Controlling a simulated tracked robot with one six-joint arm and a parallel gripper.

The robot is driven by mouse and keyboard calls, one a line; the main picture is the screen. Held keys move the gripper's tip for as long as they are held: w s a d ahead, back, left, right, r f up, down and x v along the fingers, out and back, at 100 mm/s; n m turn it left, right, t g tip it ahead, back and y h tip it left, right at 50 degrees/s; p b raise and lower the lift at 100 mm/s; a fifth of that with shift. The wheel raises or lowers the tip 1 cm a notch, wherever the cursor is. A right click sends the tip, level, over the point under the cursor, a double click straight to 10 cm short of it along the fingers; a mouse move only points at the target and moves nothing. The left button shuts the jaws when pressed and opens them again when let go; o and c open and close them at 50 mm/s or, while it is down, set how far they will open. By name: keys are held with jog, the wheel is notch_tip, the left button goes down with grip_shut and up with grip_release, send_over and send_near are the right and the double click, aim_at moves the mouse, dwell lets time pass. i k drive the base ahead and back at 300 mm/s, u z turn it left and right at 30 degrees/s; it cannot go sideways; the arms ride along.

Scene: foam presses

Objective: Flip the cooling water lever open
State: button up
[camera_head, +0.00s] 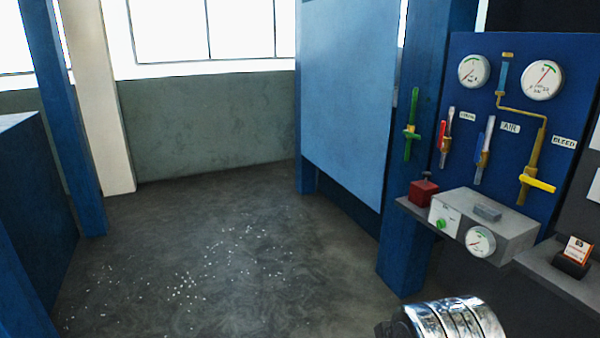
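A green lever (412,120) stands upright on a valve on the blue post, left of the blue gauge panel. No label shows beside it, so I cannot confirm it is the cooling water lever. On the panel are a red lever (441,136) beside an upright pipe, a blue-and-white lever (487,138) by the AIR label, and a yellow lever (540,184) lying about sideways by the BLEED label. My gripper is not in view, and nothing touches any lever. A banded silver cylinder at the bottom right seems to be part of my arm.
A grey control box (485,222) with a green button and gauge juts out below the panel, beside a red block (423,192). A grey shelf (565,278) holds a small card holder. Open floor (200,240) with white specks lies left of the post (405,230).

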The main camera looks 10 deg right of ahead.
aim_at(406, 131)
jog(key=z, duration=0.15)
jog(key=i, duration=0.75)
jog(key=z, duration=0.45)
jog(key=i, duration=1.05)
jog(key=z, duration=1.75)
jog(key=i, duration=0.95)
jog(key=u, duration=0.05)
